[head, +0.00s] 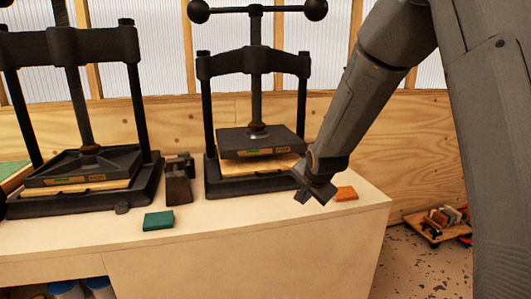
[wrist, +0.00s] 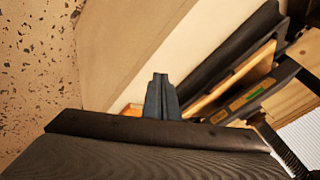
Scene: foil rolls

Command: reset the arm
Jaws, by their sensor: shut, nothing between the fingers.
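My gripper (head: 318,190) is shut and empty, at the lower end of my arm in the head view. It is in front of the right-hand press, near the right end of the bench. In the wrist view its closed fingers (wrist: 160,97) point up the picture over the pale bench top. An orange block (head: 346,193) lies on the bench just right of my gripper in the head view; a bit of orange (wrist: 131,109) shows beside the fingers in the wrist view.
The right press (head: 254,140) and left press (head: 80,170) stand on the bench (head: 240,222). A green block (head: 158,221) and a dark metal piece (head: 178,186) lie between them. A wheeled board with wood pieces (head: 440,222) is on the speckled floor at right.

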